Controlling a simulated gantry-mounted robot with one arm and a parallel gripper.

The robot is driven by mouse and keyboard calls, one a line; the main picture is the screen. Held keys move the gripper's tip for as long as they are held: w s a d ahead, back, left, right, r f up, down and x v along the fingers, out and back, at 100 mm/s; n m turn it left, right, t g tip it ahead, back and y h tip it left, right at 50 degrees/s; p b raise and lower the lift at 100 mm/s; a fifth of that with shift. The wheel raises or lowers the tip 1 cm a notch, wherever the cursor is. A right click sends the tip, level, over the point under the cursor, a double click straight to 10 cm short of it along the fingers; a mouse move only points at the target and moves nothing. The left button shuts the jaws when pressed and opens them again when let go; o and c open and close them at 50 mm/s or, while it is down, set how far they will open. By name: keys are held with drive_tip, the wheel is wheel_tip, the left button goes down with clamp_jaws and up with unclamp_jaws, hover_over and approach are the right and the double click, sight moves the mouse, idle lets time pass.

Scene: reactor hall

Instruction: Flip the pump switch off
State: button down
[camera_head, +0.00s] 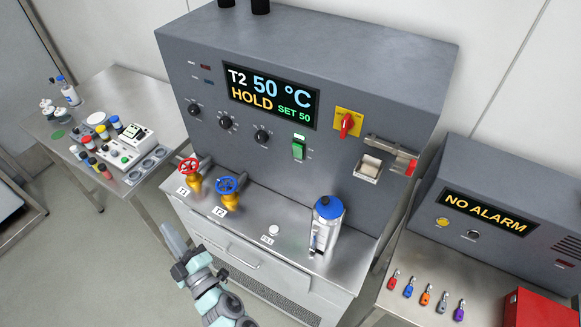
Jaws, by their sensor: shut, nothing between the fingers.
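A green switch (299,148) sits on the front of the grey reactor console, right of three black knobs. It looks lit, and the small labels around it are too small to read; I take it for the pump switch. My gripper (173,239) is at the lower middle, in front of the bench's front edge. Its fingers are shut and empty, pointing up and left. It is well apart from the switch, below and left of it.
The console display (270,94) reads "T2 50 °C HOLD SET 50". Red (188,166) and blue (228,186) valve wheels and a blue-capped metal vessel (326,226) stand on the ledge below.

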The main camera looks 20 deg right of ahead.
sight(297, 149)
drive_tip(key=w+d+f+g+h+b, duration=0.1)
drive_tip(key=w+d+f+h+b, duration=0.35)
drive_tip(key=w+d+h, duration=0.45)
drive_tip(key=s+d+r+m+g+h+b, duration=0.1)
drive_tip(key=s+d+r+m+g+h, duration=0.2)
drive_tip(key=d+h, duration=0.3)
drive_tip(key=s+d+r+m+g+h+b, duration=0.2)
drive_tip(key=s+d+r+m+g+h, duration=0.1)
drive_tip(key=d+h, duration=0.4)
drive_tip(key=s+d+m, duration=0.1)
drive_tip(key=s+d, duration=0.1)
drive_tip(key=d, duration=0.1)
drive_tip(key=shift+d+r+g, duration=0.2)
drive_tip(key=shift+d+g, duration=0.1)
drive_tip(key=shift+d, duration=0.05)
drive_tip(key=shift+s, duration=0.1)
drive_tip(key=p+x, duration=0.1)
drive_tip(key=x, duration=1.3)
drive_tip(key=shift+r, duration=0.2)
